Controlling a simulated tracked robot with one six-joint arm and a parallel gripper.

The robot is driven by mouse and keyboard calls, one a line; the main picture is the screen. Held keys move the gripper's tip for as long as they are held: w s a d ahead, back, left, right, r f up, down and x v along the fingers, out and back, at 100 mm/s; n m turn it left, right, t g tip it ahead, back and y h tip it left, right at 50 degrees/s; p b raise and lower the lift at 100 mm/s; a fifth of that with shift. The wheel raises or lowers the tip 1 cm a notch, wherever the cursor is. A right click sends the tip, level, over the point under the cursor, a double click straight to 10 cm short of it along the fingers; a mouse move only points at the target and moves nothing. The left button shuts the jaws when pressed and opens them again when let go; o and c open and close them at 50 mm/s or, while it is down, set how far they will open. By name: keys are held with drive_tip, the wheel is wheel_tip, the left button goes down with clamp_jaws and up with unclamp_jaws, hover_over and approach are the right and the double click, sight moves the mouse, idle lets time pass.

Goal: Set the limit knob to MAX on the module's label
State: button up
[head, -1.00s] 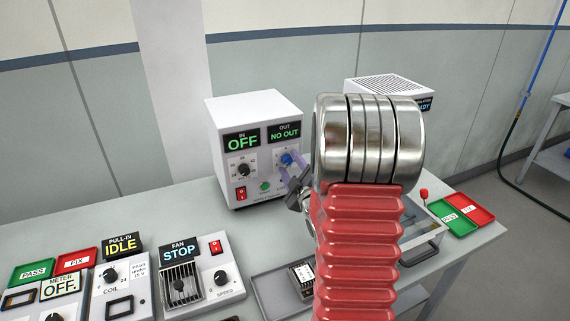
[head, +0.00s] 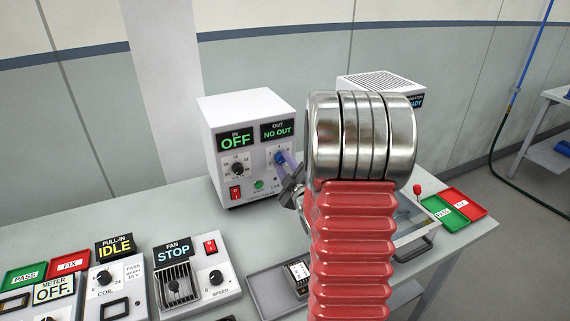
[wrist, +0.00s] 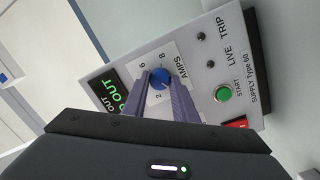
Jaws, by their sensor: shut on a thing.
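A white power supply box (head: 255,119) stands at the back of the bench, with displays reading OFF and NO OUT. Its blue knob (head: 280,158) sits in a dial marked AMPS; in the wrist view the knob (wrist: 158,76) shows with 2, 6 and 8 around it. My gripper (wrist: 159,84) is shut on the blue knob, one purple finger on each side. The knob's pointer is not clear. A small module (head: 299,271) with a white label lies in a grey tray (head: 262,292); its print is too small to read. My arm hides part of the bench.
A black knob (head: 238,169) and a red switch (head: 236,192) are on the same panel, left of the blue knob. A green START button (wrist: 223,94) is close to my fingers. A fan unit (head: 197,278) and coil unit (head: 118,290) stand at front left.

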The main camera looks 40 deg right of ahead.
drive_tip(key=shift+m, duration=0.5)
drive_tip(key=m, duration=0.4)
drive_tip(key=shift+y, duration=0.3)
drive_tip(key=m, duration=0.6)
drive_tip(key=shift+g+y, duration=0.3)
drive_tip(key=shift+m, duration=0.3)
drive_tip(key=o, duration=1)
drive_tip(key=shift+r, duration=0.1)
drive_tip(key=shift+o, duration=0.2)
